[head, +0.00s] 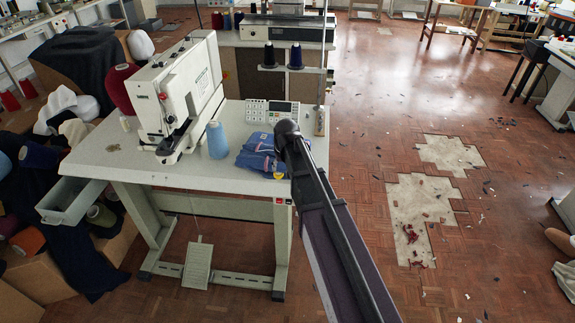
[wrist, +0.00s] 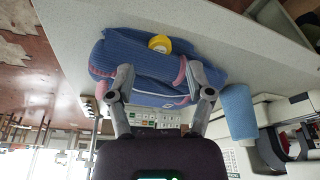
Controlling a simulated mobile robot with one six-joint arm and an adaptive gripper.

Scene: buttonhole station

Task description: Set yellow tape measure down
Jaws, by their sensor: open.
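The yellow tape measure (wrist: 160,43) is small and round and rests on the folded blue garment (wrist: 130,55) with pink trim. In the head view a bit of yellow (head: 279,177) shows at the front right of the garment (head: 258,153), partly behind my arm. My gripper (wrist: 161,82) is open, its two fingers wide apart over the garment.
A white sewing machine (head: 182,95) stands on the grey table (head: 130,160). A blue thread cone (head: 217,140) stands left of the garment, and a keypad panel (head: 269,112) is behind it.

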